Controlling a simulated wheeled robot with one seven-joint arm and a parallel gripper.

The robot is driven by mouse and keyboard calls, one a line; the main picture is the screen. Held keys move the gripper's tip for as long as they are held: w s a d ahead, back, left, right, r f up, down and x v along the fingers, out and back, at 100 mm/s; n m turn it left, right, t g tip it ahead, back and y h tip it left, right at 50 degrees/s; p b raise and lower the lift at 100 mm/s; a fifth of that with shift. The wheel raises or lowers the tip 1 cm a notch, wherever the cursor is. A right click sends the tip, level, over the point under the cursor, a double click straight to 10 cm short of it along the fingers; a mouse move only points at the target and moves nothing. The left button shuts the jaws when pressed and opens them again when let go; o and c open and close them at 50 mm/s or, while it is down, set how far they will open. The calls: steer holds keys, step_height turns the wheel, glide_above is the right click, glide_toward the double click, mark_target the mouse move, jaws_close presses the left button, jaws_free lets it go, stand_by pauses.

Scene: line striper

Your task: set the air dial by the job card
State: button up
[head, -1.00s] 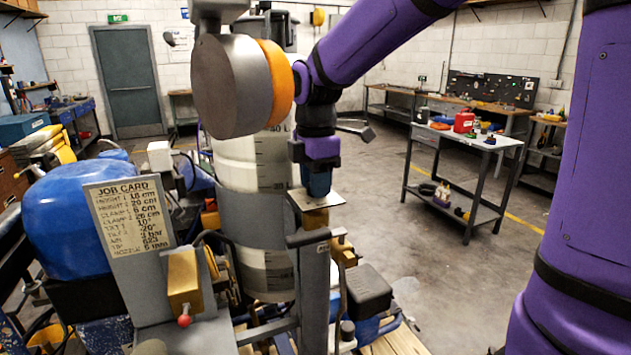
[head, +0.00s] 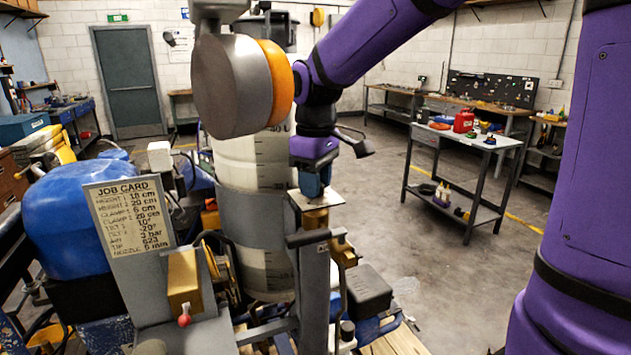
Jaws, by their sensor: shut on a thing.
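The job card (head: 128,222) stands at the left on a grey upright plate, with printed lines for height, clamp, tilt, air, tip and nozzle. Its air line seems to read 3 bar, but the small print is hard to be sure of. My gripper (head: 313,188) points down beside the white tank, at a small grey plate (head: 322,199) with a brass-coloured body (head: 316,217) under it. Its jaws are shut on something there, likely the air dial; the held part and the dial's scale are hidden.
The white tank (head: 250,170) stands close left of my gripper. A red-tipped lever (head: 184,320) on a brass block and a blue tank (head: 65,222) are at the left. A grey bench (head: 468,140) with a red can stands right; the floor between is clear.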

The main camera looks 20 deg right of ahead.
steer(key=m, duration=1.2)
steer(key=shift+m, duration=0.3)
steer(key=m, duration=0.6)
steer(key=shift+m, duration=0.3)
steer(key=m, duration=0.6)
steer(key=shift+w+r, duration=0.1)
steer(key=o, duration=0.9)
step_height(320, 180, up, 11)
steer(key=shift+f, duration=0.15)
